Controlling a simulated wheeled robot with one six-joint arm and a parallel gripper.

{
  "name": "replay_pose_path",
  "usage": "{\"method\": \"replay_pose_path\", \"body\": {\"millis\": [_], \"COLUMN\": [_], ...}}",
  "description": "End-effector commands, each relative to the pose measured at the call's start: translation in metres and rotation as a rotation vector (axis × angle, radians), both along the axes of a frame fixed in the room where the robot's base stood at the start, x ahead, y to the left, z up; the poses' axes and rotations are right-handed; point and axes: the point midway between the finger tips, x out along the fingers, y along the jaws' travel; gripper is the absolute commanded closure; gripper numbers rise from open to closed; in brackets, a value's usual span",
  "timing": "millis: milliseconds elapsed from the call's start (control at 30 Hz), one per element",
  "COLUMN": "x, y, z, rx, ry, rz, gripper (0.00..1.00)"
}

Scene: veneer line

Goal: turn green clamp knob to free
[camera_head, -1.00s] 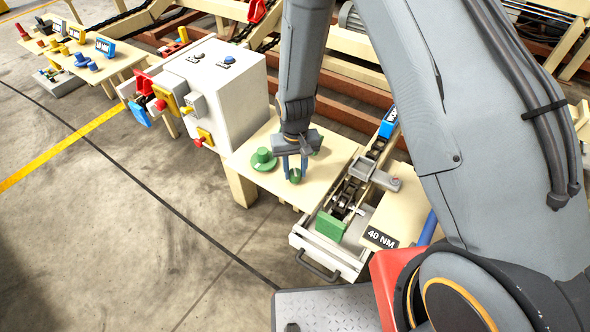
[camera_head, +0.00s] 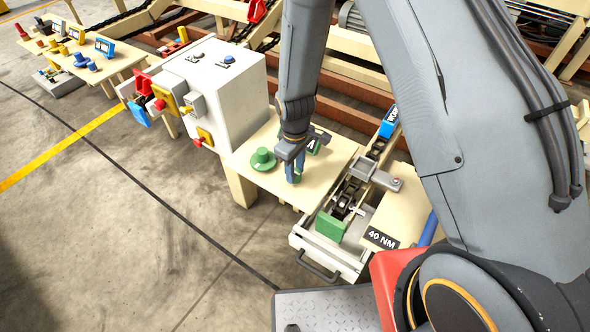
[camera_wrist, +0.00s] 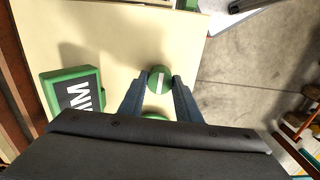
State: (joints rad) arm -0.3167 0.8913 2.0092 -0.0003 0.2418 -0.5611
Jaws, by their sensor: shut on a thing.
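The green clamp knob (camera_wrist: 159,80) is round with a white bar across its top, and it stands on the cream table. In the wrist view it sits between the two blue-grey fingertips of my gripper (camera_wrist: 159,91), which is shut on it. In the head view my gripper (camera_head: 294,178) points down at the table, and its fingers hide most of the knob. The white bar lies roughly along the picture's vertical in the wrist view.
A green flanged piece (camera_head: 262,160) stands left of my gripper on the table. A green block with white lettering (camera_wrist: 75,95) lies close by. A grey control cabinet (camera_head: 226,95) rises at the left. An open drawer (camera_head: 318,250) with a green block (camera_head: 330,226) is at the front right.

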Motion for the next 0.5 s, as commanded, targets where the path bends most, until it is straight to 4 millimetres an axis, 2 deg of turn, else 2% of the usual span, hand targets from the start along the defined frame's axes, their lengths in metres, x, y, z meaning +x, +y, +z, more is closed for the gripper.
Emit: {"method": "replay_pose_path", "body": {"millis": [500], "x": [0.0018], "y": [0.0010], "z": [0.0012], "rx": [0.001], "ry": [-0.005], "rz": [0.048], "gripper": [0.92]}}
